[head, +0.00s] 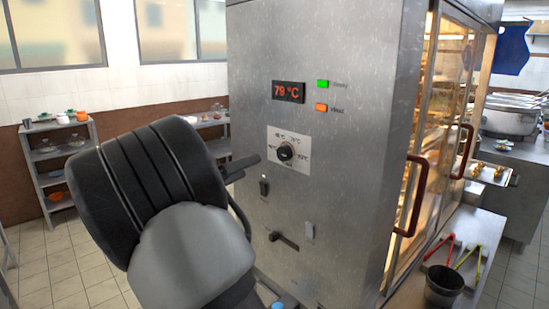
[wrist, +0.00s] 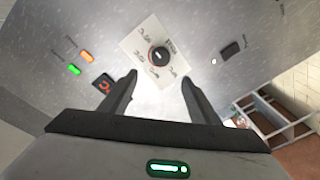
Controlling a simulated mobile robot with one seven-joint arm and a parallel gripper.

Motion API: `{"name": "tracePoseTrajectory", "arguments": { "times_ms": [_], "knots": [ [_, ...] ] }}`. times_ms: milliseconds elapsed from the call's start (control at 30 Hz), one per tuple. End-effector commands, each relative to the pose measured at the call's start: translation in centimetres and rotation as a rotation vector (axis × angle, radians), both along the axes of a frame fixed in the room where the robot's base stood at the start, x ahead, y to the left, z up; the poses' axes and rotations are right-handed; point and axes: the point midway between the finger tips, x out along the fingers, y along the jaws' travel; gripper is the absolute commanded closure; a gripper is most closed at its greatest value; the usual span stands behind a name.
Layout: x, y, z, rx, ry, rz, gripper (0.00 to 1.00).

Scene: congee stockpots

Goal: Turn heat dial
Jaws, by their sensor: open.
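The heat dial (head: 285,152) is a round black knob with a light pointer mark on a pale scale plate (head: 303,141) marked in °C, on the side of a steel heated cabinet (head: 345,100). In the wrist view the dial (wrist: 158,57) stands ahead of my gripper (wrist: 160,82). The gripper's two dark fingers are open and apart, one on each side below the knob, with nothing between them. In the head view my gripper (head: 244,165) is left of the dial, mostly hidden behind my arm. A red display (head: 288,91) above reads 79 °C.
A green lamp (head: 322,84) and an orange lamp (head: 321,107) sit right of the display. A black switch (head: 264,187) and a lever handle (head: 284,240) are below the dial. Shelves (head: 62,153) stand at the left. A black pot (head: 443,287) and tongs (head: 468,256) are on the right counter.

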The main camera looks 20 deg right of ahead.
Motion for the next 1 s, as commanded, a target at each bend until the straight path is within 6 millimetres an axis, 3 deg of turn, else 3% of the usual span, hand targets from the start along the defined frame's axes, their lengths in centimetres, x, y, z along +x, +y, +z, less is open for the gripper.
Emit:
{"name": "tracePoseTrajectory", "arguments": {
  "times_ms": [500, 733, 1000],
  "knots": [
    [5.0, -10.1, 0.0, 0.001, 0.003, -0.005, 0.44],
    [6.3, -12.4, -0.1, 0.001, 0.004, -0.002, 0.44],
    [6.5, -12.8, -0.1, 0.002, 0.003, -0.001, 0.44]
  ]
}}
